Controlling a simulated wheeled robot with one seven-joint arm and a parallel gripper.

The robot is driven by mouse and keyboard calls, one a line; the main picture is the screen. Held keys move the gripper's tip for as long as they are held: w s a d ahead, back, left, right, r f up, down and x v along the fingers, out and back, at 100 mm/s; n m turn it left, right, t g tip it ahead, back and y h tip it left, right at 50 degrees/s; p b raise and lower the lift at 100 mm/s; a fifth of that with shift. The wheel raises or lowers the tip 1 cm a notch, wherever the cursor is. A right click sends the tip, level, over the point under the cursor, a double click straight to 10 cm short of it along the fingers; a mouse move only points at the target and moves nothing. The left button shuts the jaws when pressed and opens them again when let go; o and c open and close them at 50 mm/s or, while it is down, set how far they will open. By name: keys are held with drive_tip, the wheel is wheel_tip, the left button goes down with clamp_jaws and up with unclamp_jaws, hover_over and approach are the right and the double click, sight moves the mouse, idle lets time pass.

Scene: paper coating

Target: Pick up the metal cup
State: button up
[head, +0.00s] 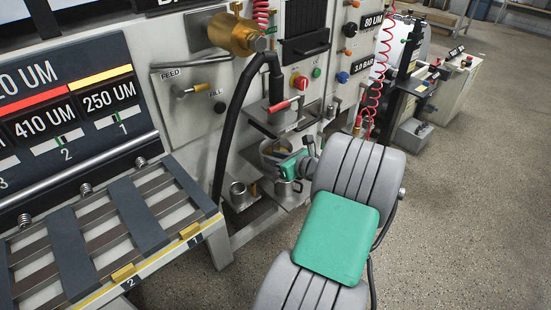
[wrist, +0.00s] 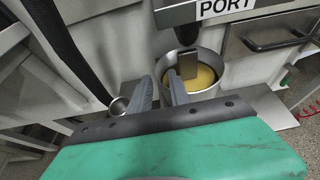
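A round metal cup (wrist: 205,90) with yellow contents stands under the port in the wrist view. Its rim also shows in the head view (head: 268,146), partly behind my gripper. My gripper (wrist: 161,90) is open, with its two grey fingers apart and nothing visible between them. The right finger overlaps the left part of the cup in the picture; I cannot tell whether it touches. A smaller metal cup (head: 238,190) stands lower left in the head view, and it shows left of the fingers in the wrist view (wrist: 118,107).
The machine front rises behind the cup, with the PORT housing (wrist: 217,12) close above it. A black hose (head: 232,120) hangs at the left. A slatted rack (head: 100,235) stands at the left front. The speckled floor (head: 465,210) at the right is clear.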

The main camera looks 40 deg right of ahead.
drive_tip(key=x, duration=0.5)
drive_tip(key=shift+w+b, duration=0.2)
drive_tip(key=shift+b, duration=0.1)
drive_tip(key=shift+c, duration=0.3)
drive_tip(key=shift+s, duration=0.1)
clamp_jaws()
